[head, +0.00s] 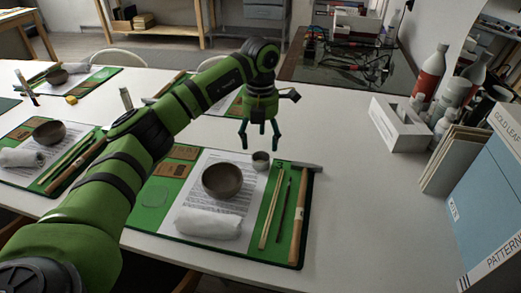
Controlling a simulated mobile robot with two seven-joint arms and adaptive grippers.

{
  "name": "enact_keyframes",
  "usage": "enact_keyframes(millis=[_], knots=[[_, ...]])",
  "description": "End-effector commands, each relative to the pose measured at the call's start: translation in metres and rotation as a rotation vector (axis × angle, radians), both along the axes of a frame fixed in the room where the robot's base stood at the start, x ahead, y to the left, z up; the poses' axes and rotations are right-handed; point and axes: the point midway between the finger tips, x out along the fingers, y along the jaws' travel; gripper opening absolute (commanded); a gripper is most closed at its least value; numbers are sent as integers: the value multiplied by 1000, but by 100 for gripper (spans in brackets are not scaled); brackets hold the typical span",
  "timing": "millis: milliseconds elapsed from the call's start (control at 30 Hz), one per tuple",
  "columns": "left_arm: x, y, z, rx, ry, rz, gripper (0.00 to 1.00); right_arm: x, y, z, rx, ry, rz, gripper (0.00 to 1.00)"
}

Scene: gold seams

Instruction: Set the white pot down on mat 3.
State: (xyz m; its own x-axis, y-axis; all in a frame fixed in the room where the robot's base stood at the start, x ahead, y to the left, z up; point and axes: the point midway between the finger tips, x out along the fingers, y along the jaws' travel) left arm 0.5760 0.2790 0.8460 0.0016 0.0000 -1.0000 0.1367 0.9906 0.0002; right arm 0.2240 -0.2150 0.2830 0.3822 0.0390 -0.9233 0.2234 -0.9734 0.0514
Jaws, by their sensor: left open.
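A small pale pot (261,161), likely the white pot, stands upright at the back of the nearest green mat (149,222). A mark like a "3" shows at this mat's back right corner, close to the pot. My left gripper (261,146) points down just above and behind the pot, with its fingers spread and nothing between them. I cannot tell whether a fingertip touches the pot. My right gripper is out of view.
The mat also holds a brown bowl (222,181), a rolled white cloth (208,223), thin sticks and a hammer (299,215).

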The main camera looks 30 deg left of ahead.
Motion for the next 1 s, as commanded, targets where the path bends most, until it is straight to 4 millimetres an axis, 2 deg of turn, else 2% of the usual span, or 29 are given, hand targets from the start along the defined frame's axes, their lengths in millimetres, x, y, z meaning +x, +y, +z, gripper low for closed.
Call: enact_keyframes(millis=[100,333,1000], knots=[[1,0,28,0,-3,0,71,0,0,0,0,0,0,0],[0,-1,60,0,0,-1,71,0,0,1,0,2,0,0],[0,0,69,-1,1,-1,71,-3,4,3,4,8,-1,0]])
